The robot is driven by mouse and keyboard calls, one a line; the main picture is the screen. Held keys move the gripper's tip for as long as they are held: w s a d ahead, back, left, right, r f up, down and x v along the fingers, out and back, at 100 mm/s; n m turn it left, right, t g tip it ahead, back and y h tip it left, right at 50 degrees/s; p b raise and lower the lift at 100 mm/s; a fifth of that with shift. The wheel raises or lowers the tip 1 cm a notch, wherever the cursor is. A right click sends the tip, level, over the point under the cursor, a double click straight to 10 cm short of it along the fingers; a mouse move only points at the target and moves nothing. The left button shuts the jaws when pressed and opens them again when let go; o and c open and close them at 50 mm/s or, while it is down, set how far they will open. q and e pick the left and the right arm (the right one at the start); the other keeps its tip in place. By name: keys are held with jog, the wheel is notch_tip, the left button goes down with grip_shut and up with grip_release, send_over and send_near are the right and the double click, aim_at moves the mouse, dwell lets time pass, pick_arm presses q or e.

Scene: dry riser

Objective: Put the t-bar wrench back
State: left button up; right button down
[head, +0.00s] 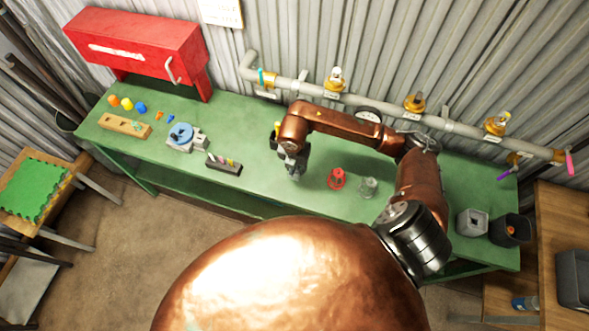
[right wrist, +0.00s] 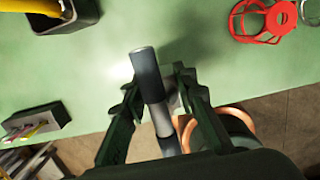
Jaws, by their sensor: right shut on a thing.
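My right gripper (head: 294,174) hangs over the middle of the green bench. In the right wrist view the gripper (right wrist: 160,100) is shut on a bar with dark grey ends and a paler middle, which looks like the t-bar wrench (right wrist: 146,68). The bar stands slantwise between the fingers, one end pointing at the bench top. Its lower part is hidden by the gripper. A dark open holder (right wrist: 68,18) with a yellow piece (right wrist: 32,6) in it stands at the top left of that view. My left gripper is not in view.
A red cage-like part (head: 337,179) and a clear glass jar (head: 368,187) stand right of the gripper. A dark rack (head: 224,166) with small tools lies left. A pipe with brass valves (head: 413,103) runs behind. A red cabinet (head: 135,42) stands back left.

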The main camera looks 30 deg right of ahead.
jog(key=shift+w+d+f, duration=0.2)
jog(key=shift+w+f, duration=0.45)
jog(key=shift+f, duration=0.2)
jog(key=shift+w+f, duration=0.15)
jog(key=shift+f, duration=1.5)
jog(key=shift+f, duration=0.1)
jog(key=c, duration=1.5)
grip_release()
jog(key=shift+c, duration=0.2)
jog(key=r, duration=0.8)
jog(key=s+a+r, duration=0.1)
jog(key=r, duration=0.3)
jog(key=shift+r, duration=0.1)
